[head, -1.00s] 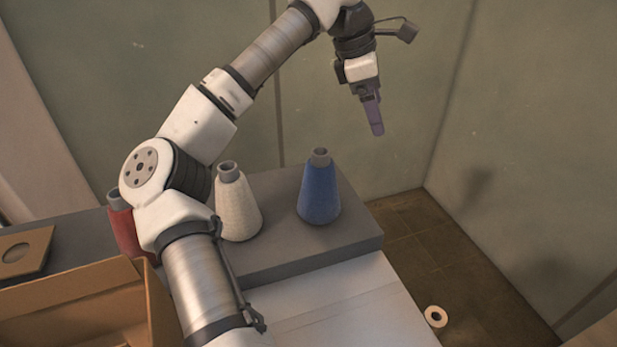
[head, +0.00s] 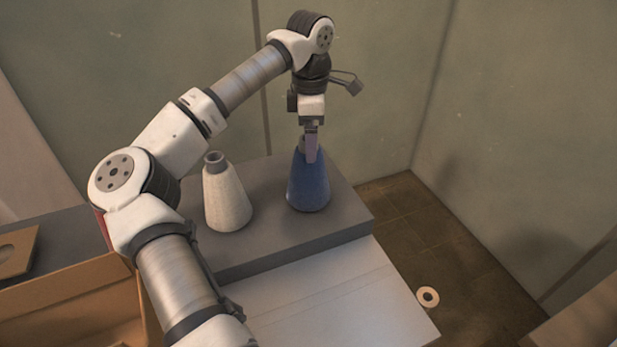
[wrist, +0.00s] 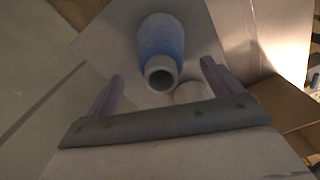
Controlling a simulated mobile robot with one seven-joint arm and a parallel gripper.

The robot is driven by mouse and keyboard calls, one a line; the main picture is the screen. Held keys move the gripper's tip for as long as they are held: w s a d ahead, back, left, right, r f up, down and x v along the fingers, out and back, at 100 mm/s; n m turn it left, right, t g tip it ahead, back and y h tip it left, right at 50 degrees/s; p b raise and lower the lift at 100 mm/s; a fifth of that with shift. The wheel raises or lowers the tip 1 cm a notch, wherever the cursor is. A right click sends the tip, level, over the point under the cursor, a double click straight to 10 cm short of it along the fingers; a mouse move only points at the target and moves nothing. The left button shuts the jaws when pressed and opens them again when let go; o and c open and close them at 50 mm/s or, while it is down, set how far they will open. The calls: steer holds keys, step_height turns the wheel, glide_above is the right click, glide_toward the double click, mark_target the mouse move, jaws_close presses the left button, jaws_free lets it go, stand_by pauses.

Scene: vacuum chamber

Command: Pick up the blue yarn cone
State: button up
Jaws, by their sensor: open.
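The blue yarn cone (head: 308,190) stands upright on the grey raised block, with a grey tube end at its top. In the wrist view the blue cone (wrist: 161,42) lies ahead, its hollow top facing the camera between the lines of the two fingers. My gripper (head: 311,160) points down at the top of the cone, and a finger overlaps its upper part in the head view. The gripper (wrist: 158,88) is open, with a purple finger on each side. I cannot tell whether either finger touches the cone.
A white yarn cone (head: 226,197) stands left of the blue one on the grey block (head: 270,243). A cardboard box (head: 70,290) is at the lower left. A white ring (head: 428,297) lies on the floor at right. The chamber wall rises behind.

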mark_target(308, 171)
steer(key=f, duration=0.4)
steer(key=shift+a+p, duration=0.2)
steer(key=shift+p, duration=0.15)
steer(key=c, duration=1.7)
steer(key=shift+r, duration=0.1)
steer(key=shift+c, duration=0.2)
